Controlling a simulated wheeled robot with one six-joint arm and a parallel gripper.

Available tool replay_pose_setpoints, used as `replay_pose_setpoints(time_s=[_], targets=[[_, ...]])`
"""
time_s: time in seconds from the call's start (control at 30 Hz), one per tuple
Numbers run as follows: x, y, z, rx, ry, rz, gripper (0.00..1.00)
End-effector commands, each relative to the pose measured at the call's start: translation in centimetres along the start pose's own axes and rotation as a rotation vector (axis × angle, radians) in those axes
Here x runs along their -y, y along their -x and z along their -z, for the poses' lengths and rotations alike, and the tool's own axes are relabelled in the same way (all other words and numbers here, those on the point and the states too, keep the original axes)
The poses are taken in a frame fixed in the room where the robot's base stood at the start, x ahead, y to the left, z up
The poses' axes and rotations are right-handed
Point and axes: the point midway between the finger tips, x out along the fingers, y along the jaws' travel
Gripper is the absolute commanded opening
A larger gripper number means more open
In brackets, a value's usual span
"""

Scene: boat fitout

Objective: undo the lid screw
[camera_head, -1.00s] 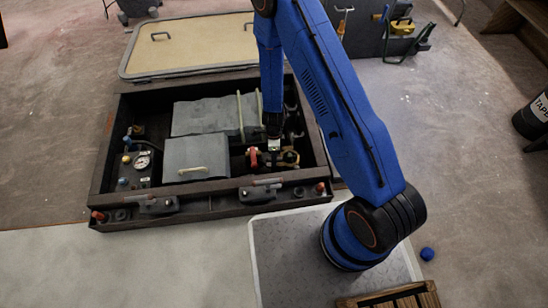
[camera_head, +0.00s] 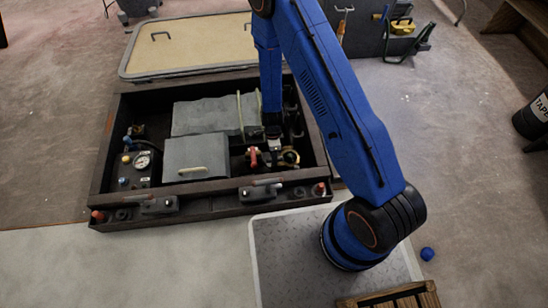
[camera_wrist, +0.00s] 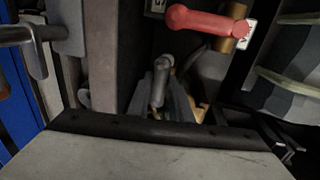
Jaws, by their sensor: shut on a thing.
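My gripper (camera_head: 274,146) reaches down into the open dark box, beside a red-handled valve. In the wrist view the grey fingers of my gripper (camera_wrist: 170,100) are shut around a small grey, round-ended bar (camera_wrist: 160,78), which seems to be the lid screw. Its lower part is hidden between the fingers, and I cannot tell how far it is turned. In the head view my arm and gripper hide it. The red valve handle (camera_wrist: 205,20) is close above it in the wrist view, apart from the fingers.
The dark box (camera_head: 215,210) also holds grey padded blocks (camera_head: 196,155), a gauge panel (camera_head: 143,160) and brass fittings (camera_head: 291,158). A tan hatch lid (camera_head: 185,50) lies behind it. A blue ball (camera_head: 427,254) and a wooden crate (camera_head: 395,298) are at the lower right.

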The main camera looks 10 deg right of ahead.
Motion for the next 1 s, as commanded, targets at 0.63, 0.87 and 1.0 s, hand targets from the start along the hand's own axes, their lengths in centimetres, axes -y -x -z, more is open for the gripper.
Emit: replay_pose_setpoints(time_s=[0.63, 0.87, 1.0], targets=[[0.1, 1.0, -0.1, 0.002, 0.000, 0.002, 0.36], [0.1, 4.3, -0.1, 0.002, 0.000, 0.004, 0.36], [0.1, 6.4, 0.0, 0.001, 0.001, 0.004, 0.36]])
